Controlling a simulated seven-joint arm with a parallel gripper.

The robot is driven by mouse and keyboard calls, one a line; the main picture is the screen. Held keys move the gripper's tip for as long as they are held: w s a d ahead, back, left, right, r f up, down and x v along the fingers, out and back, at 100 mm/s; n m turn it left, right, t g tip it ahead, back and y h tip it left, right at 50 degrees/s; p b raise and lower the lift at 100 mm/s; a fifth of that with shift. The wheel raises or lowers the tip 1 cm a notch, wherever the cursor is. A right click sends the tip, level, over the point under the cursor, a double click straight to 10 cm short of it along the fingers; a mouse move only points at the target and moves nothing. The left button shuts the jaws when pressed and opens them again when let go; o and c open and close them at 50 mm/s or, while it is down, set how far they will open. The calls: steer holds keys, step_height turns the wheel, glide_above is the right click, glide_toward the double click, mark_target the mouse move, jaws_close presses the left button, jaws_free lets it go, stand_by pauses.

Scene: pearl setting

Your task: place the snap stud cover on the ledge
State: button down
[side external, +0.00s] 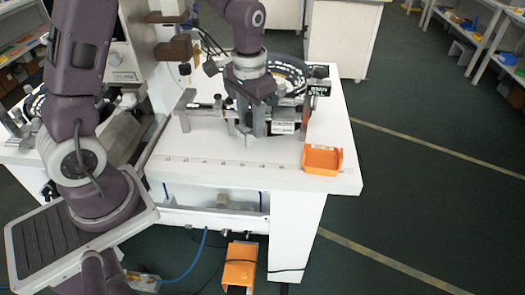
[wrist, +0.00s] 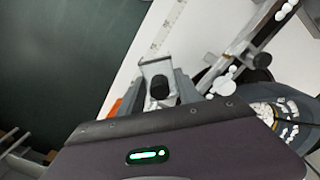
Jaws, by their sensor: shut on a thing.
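My gripper (side external: 247,138) points down over the white table, in front of the machine's metal rail. In the wrist view my gripper (wrist: 160,85) is shut on a small piece. A dark rounded part (wrist: 160,88) with a pale piece around it shows between the fingers; I take this to be the snap stud cover, but its outline is partly hidden by the fingers. In the side view the held piece is too small to make out. I cannot tell which surface is the ledge; the metal rail (side external: 205,108) runs across the machine behind the gripper.
An open orange bin (side external: 322,160) stands at the table's front right corner. A round feeder bowl (side external: 288,75) is behind the gripper. The white table top (side external: 210,150) is clear in front of the rail. An orange foot pedal (side external: 240,265) is on the floor below.

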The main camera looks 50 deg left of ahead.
mark_target(251, 114)
step_height(251, 114, up, 17)
steer(key=f, duration=0.8)
steer(key=w+f, duration=0.1)
steer(key=f, duration=1.4)
steer(key=shift+w+a+f, duration=0.2)
steer(key=shift+a+f, duration=0.15)
steer(key=shift+f, duration=0.05)
steer(key=shift+f, duration=0.1)
steer(key=c, duration=0.8)
jaws_free()
steer(key=shift+c, duration=0.2)
